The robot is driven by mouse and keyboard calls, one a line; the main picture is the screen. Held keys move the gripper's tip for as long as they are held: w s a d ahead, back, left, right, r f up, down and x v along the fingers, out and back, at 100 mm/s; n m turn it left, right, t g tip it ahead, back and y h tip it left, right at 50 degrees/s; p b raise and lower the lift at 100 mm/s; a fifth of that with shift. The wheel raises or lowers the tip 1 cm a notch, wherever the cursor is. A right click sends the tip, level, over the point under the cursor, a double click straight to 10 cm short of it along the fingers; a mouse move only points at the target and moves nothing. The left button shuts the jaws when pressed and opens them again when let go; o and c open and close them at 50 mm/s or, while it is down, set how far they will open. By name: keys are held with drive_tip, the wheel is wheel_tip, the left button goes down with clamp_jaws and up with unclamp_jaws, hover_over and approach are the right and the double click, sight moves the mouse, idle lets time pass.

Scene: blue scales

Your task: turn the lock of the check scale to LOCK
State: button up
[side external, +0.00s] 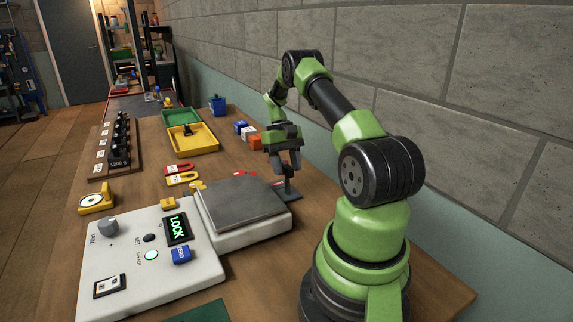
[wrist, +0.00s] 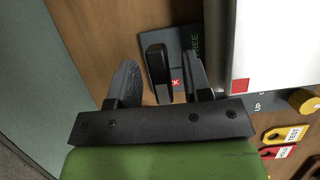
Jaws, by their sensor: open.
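The check scale (side external: 150,252) is a white unit with a grey weighing plate (side external: 238,203) and a lit display (side external: 177,228) that reads LOCK in green. Its lock is a black upright lever (side external: 288,187) on a dark plate at the scale's far right side. In the wrist view the lever (wrist: 155,62) stands between my fingers, with FREE and a partly hidden red label ending in "CK" beside it. My gripper (side external: 286,167) is open, pointing down over the lever; it also shows in the wrist view (wrist: 160,76). I cannot tell whether either finger touches the lever.
The wall runs close behind my arm. Red and yellow tags (side external: 182,178) lie beyond the scale. A yellow tray (side external: 192,139), small coloured blocks (side external: 248,132) and a rack of black weights (side external: 118,145) stand farther off.

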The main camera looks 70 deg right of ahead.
drive_tip(key=shift+r, duration=0.1)
drive_tip(key=shift+v, duration=3.7)
drive_tip(key=shift+w, duration=0.1)
drive_tip(key=w+a+r+n+t+h, duration=0.2)
drive_tip(key=a+r, duration=0.7)
drive_tip(key=a, duration=0.1)
drive_tip(key=w+a+r+n+t+h, duration=0.1)
drive_tip(key=w+a+r+n+t, duration=0.15)
drive_tip(key=a+r, duration=0.6)
drive_tip(key=s+a+t+y, duration=0.1)
drive_tip(key=s+a+t, duration=0.4)
drive_tip(key=s+a, duration=0.7)
drive_tip(key=a, duration=0.4)
drive_tip(key=shift+s+f+n+t+y, duration=0.25)
drive_tip(key=shift+f+n+t+y, duration=0.1)
drive_tip(key=shift+y, duration=0.05)
